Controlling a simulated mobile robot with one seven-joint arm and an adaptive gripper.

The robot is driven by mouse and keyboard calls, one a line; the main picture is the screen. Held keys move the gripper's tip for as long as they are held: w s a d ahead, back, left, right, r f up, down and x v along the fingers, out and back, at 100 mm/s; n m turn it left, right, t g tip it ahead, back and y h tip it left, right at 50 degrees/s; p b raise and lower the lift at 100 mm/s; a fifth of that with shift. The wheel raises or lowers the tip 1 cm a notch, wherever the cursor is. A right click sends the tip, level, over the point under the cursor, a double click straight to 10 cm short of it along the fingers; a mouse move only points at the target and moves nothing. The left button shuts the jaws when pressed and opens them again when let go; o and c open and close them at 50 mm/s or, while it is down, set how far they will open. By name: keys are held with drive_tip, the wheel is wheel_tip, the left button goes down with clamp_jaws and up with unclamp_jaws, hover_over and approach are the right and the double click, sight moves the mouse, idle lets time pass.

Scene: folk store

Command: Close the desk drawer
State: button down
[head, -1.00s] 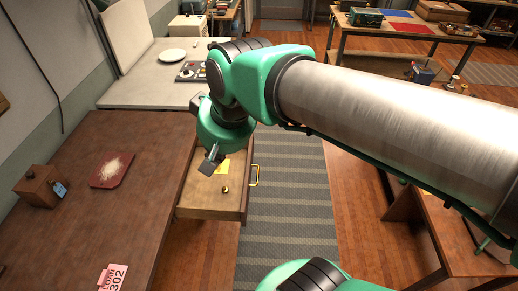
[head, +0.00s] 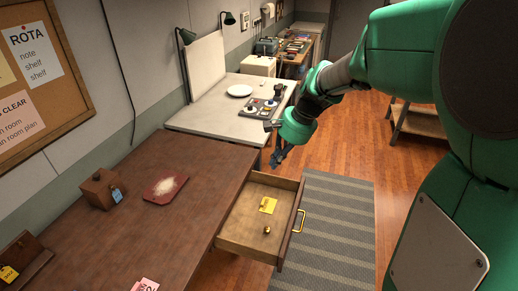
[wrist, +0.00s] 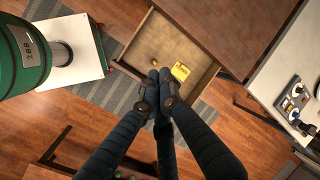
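The wooden desk (head: 165,225) has its drawer (head: 235,241) pulled out, with a yellow handle (head: 299,221) on its front. A yellow note (head: 268,205) and a small brass knob-like piece (head: 267,230) lie inside. My gripper (head: 274,127) is above floor level beyond the drawer's far side in the head view, apart from the handle there. In the wrist view, the dark fingers of my gripper (wrist: 159,77) come together at their tips with nothing seen between them. They overlap the picture of the drawer (wrist: 141,59); its handle is not visible there.
A red tray (head: 160,195) with pale powder and a wooden box (head: 100,188) stand on the desk. A white table (head: 215,122) with a plate and control panel (head: 262,107) adjoins behind. A striped mat (head: 335,235) covers clear floor before the drawer.

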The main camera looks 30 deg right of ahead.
drive_tip(key=w+d+f+m+t+y, duration=0.1)
drive_tip(key=w+d+f+m, duration=0.25)
drive_tip(key=d+f, duration=0.5)
drive_tip(key=w+d+f+m+y, duration=0.15)
drive_tip(key=d+f+m, duration=0.25)
drive_tip(key=d+f, duration=0.5)
drive_tip(key=w+d+f+m+t+y, duration=0.1)
drive_tip(key=w+d+f+m, duration=0.25)
drive_tip(key=d+f, duration=0.5)
drive_tip(key=s+d+f+m+t, duration=0.1)
drive_tip(key=s+d+f+m, duration=0.2)
drive_tip(key=d+f, duration=0.7)
drive_tip(key=shift+d+f+m+t+p, duration=0.3)
drive_tip(key=shift+d+f+m+p, duration=0.15)
drive_tip(key=shift+m, duration=0.55)
drive_tip(key=w+a+r+b+x, duration=0.1)
drive_tip(key=r+b+x, duration=0.1)
drive_tip(key=x, duration=1)
drive_tip(key=shift+w+a+f, duration=0.2)
drive_tip(key=shift+w+a, duration=0.25)
drive_tip(key=shift+a, duration=0.1)
